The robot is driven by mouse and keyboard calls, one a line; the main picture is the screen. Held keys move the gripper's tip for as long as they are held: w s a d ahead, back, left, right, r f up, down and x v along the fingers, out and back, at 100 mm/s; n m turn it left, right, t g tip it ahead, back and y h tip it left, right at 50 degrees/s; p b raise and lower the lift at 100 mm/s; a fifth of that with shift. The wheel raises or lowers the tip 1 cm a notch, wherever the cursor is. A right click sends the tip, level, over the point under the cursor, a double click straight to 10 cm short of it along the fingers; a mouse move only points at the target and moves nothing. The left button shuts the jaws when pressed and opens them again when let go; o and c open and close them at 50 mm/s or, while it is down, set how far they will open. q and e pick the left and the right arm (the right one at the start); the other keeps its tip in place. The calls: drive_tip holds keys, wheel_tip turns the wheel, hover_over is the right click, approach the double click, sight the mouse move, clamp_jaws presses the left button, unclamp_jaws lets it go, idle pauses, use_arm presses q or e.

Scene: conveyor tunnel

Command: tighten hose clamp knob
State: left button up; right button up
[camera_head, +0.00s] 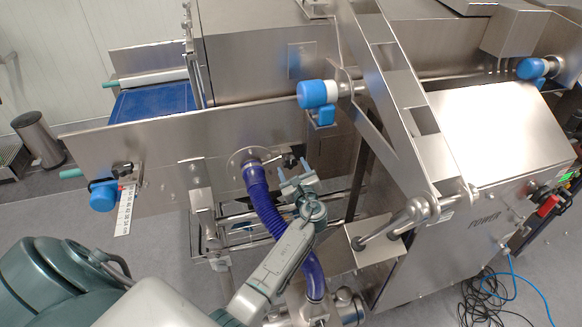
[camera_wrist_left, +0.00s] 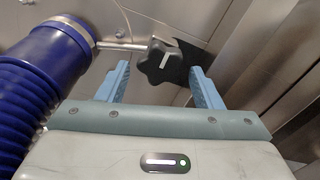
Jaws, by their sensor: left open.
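The hose clamp knob (camera_wrist_left: 159,63) is a black lobed knob with a white line mark on its face, in the left wrist view. It sits on a metal rod that runs to the clamp band at the end of the blue ribbed hose (camera_wrist_left: 45,75). In the head view the small dark knob (camera_head: 290,161) is right of the top of the hose (camera_head: 262,200). My left gripper (camera_wrist_left: 160,80) is open, its two light-blue fingers on either side of the knob, apart from it. In the head view my left gripper (camera_head: 296,180) is just below the knob. My right gripper is not seen.
A steel conveyor machine (camera_head: 250,125) fills the back. Blue-capped rollers (camera_head: 314,94) stick out above the knob. A slanted steel frame (camera_head: 400,95) stands to the right. Black and blue cables (camera_head: 492,300) lie on the floor at the lower right.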

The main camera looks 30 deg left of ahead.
use_arm(q)
drive_tip(key=b+v, duration=0.2)
drive_tip(key=v, duration=0.6)
drive_tip(key=shift+s+d, duration=0.2)
drive_tip(key=shift+d, duration=0.05)
